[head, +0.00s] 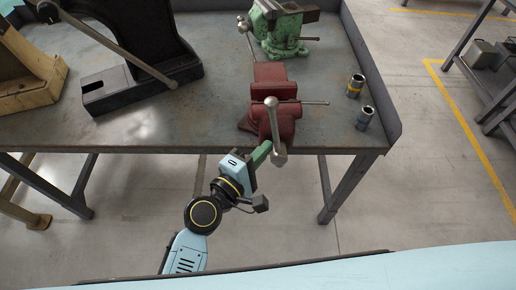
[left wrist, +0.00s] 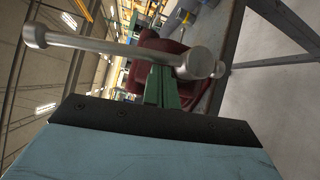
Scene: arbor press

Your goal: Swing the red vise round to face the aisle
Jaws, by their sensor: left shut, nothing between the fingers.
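The red vise (head: 270,76) stands at the front edge of the workbench. Its front end and its grey handle bar (head: 275,125) point towards me, and the bar hangs over the edge. My left gripper (head: 265,148) is shut and empty, with its green fingers just left of the lower end of the bar. In the left wrist view the shut fingers (left wrist: 162,88) point at the red vise body (left wrist: 150,47), and the bar (left wrist: 110,47) crosses close by them. I cannot tell whether the fingers touch the vise. My right gripper is not in view.
A green vise (head: 281,40) stands behind the red one. Two metal sockets (head: 355,86) (head: 365,117) stand to its right, near the bench's raised right rim (head: 377,75). A black press (head: 140,72) and a tan one (head: 30,80) are on the left. The bench (head: 190,125) is clear between.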

